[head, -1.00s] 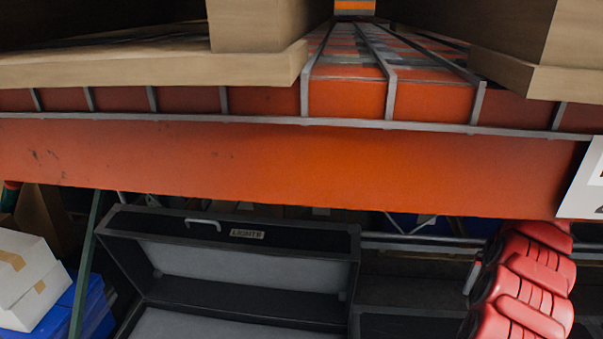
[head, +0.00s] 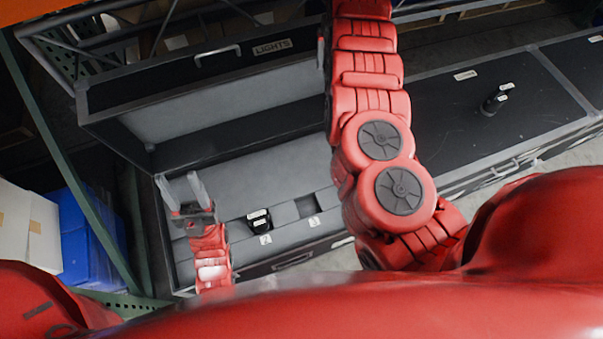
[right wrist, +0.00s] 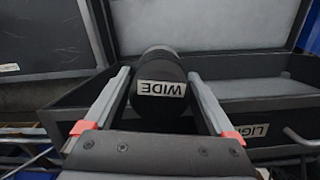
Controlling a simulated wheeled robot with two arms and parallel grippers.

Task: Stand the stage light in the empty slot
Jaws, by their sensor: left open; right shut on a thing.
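A dark cylindrical stage light (right wrist: 160,65), with a label reading WIDE upside down, sits between the fingers of my right gripper (right wrist: 159,76), which is shut on it. In the head view my right arm reaches away past the open case, and its gripper and light are not clearly visible. The open LIGHTS case (head: 290,262) has grey foam. A black light (head: 259,219) stands by label 2. A dark square empty slot (head: 306,205) shows by label 3. My left gripper (head: 180,181) is open and empty above the foam's left part, hiding what is under it.
A closed black case (head: 450,110) lies to the right, with another small black light (head: 493,104) on its lid. The open lid (head: 205,85) stands behind the foam. White boxes (head: 28,225), a blue bin (head: 85,240) and a green rack post (head: 75,170) are at left.

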